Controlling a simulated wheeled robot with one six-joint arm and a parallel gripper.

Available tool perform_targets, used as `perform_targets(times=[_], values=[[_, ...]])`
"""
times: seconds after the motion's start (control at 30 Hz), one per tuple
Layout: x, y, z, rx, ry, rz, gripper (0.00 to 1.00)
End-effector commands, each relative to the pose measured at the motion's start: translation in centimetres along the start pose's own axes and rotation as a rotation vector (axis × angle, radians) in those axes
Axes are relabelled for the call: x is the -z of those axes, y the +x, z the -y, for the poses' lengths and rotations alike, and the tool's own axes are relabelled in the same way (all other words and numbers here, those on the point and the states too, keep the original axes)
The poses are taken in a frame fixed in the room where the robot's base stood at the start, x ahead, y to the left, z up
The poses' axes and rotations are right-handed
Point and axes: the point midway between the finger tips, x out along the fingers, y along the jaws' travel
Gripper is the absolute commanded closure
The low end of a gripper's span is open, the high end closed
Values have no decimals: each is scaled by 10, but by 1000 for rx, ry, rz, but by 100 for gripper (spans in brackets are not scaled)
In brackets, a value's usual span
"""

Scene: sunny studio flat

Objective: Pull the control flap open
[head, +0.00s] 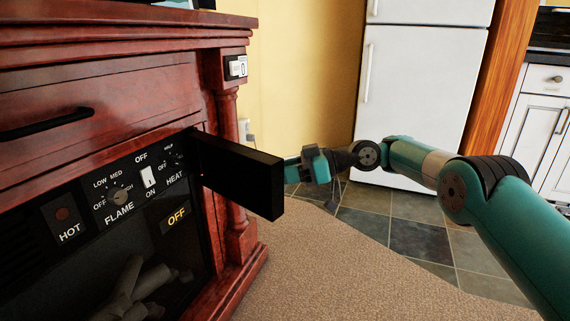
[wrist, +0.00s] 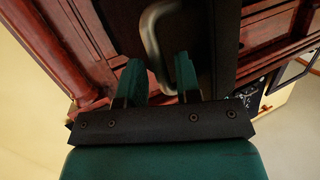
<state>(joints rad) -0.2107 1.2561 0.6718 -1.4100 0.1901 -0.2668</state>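The control flap (head: 240,172) is a black panel on the front of a dark red wooden fireplace. It stands swung out from its right side, and the control panel (head: 125,190) with its knobs and switch is uncovered. My gripper (head: 300,168) is on the flap's far right side, its fingertips mostly hidden behind the flap. In the wrist view my gripper (wrist: 160,70) has its two green fingers apart. The flap's curved metal handle (wrist: 153,40) reaches down between the fingers, with gaps visible. I cannot tell if either finger touches it. The flap's dark face (wrist: 212,35) lies behind.
A drawer front with a black handle (head: 45,122) is above the controls. A fireplace post (head: 232,160) stands behind the flap. A white fridge (head: 422,80) is at the back. Carpet (head: 320,270) and tiled floor to the right are clear.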

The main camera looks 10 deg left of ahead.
Motion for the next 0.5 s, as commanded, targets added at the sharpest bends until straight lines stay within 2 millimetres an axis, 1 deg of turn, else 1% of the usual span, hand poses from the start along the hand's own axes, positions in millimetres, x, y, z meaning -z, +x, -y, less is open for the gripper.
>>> perform_targets(times=[0.03, 0.2, 0.3, 0.33, 0.5], values=[[119, -21, 7, -44, -102, -246, 63], [158, -32, 10, -46, -101, -246, 63], [174, -37, 12, -48, -100, -245, 63], [178, -38, 12, -48, -100, -244, 63], [183, -40, 11, -51, -91, -239, 63]])
